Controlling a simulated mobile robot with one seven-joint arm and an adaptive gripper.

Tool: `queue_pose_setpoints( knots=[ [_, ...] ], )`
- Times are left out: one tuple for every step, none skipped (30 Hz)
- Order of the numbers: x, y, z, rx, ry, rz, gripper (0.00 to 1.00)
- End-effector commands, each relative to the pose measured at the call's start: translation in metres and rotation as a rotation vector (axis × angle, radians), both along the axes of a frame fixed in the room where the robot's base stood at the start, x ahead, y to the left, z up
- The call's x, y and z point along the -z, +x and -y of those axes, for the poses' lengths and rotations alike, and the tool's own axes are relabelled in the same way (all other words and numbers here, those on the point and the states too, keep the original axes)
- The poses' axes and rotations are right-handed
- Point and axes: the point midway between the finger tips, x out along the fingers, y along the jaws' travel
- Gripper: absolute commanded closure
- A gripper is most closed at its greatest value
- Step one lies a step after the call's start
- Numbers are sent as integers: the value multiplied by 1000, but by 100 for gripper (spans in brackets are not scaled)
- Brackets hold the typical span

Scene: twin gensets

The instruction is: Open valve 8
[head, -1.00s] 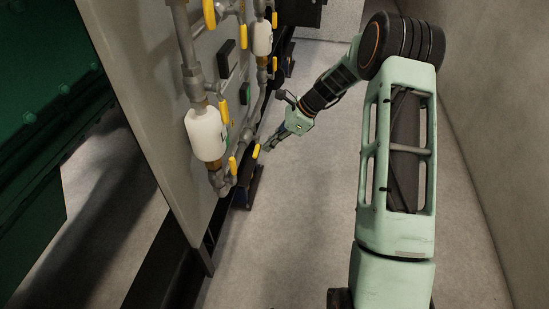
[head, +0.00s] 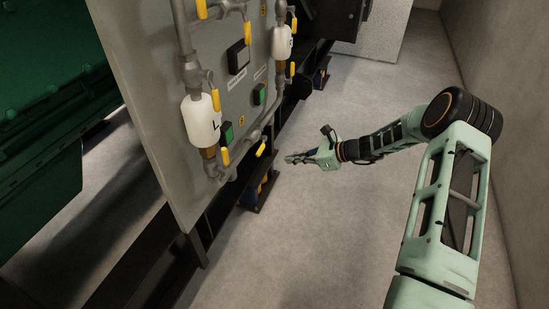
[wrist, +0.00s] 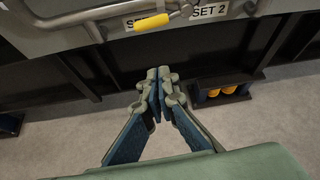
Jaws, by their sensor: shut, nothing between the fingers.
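A grey panel (head: 150,110) carries pipes and several valves with yellow handles. One yellow handle (head: 225,156) is low on the near pipe, and another yellow handle (head: 260,149) is at the lower right. In the wrist view, a yellow handle (wrist: 147,23) crosses a pipe at the panel's lower edge, beside a label (wrist: 200,12) reading "SET 2". I cannot read which handle is valve 8. My gripper (head: 289,158) is right of the panel, apart from it, and points left towards it. In the wrist view its fingers (wrist: 158,78) are together and empty, below the handle.
White filter bowls (head: 201,120) and push-button boxes (head: 238,57) stick out from the panel. A dark frame (head: 200,245) with a foot bracket (head: 258,190) runs beneath it. A green genset (head: 45,90) stands left. The floor (head: 330,230) is clear up to the right wall (head: 500,50).

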Motion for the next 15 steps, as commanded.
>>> queue_pose_setpoints(
  knots=[
    [1,1,-1,3,4,2,100],
    [2,1,-1,3,4,4,100],
    [3,2,-2,3,6,5,100],
    [4,3,-4,4,6,5,100],
    [5,3,-6,4,6,6,100],
    [8,5,-10,3,6,6,100],
    [10,6,-13,3,6,6,100],
    [13,7,-17,2,6,5,100],
    [17,10,-22,2,6,4,100],
    [20,12,-27,2,7,4,100],
    [23,14,-32,0,7,4,100],
    [28,17,-39,1,6,5,100],
    [31,19,-45,0,6,4,100],
    [35,21,-50,0,6,4,100],
    [39,24,-57,0,6,4,100]
  ],
)
